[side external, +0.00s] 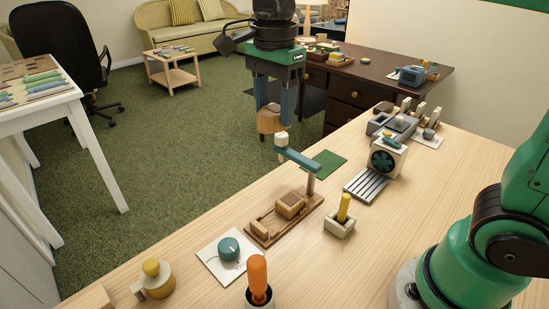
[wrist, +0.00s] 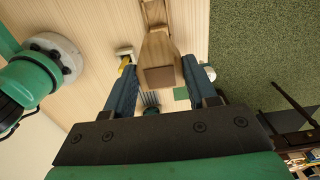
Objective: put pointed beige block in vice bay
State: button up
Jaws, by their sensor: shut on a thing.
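My gripper (side external: 272,108) is shut on the pointed beige block (side external: 268,122). A wooden fixture (side external: 268,232) with raised blocks and a channel lies on the bench, apart from the held block. It may be the vice, but I cannot tell for sure.
A teal lever (side external: 298,157) with a white knob stands by the wooden fixture.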

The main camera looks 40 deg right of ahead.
aim_at(273, 222)
jog(key=shift+s+a+f, duration=0.25)
jog(key=shift+a+f, duration=0.05)
jog(key=shift+a, duration=0.15)
notch_tip(273, 222, down, 19)
jog(key=shift+f, duration=0.2)
jog(key=shift+f, duration=0.1)
jog(key=o, duration=1.2)
jog(key=shift+o, duration=0.2)
notch_tip(273, 222, up, 12)
jog(key=s+d+n+t, duration=0.4)
jog(key=n+t, duration=0.3)
jog(key=n, duration=1.1)
jog(key=shift+d, duration=0.45)
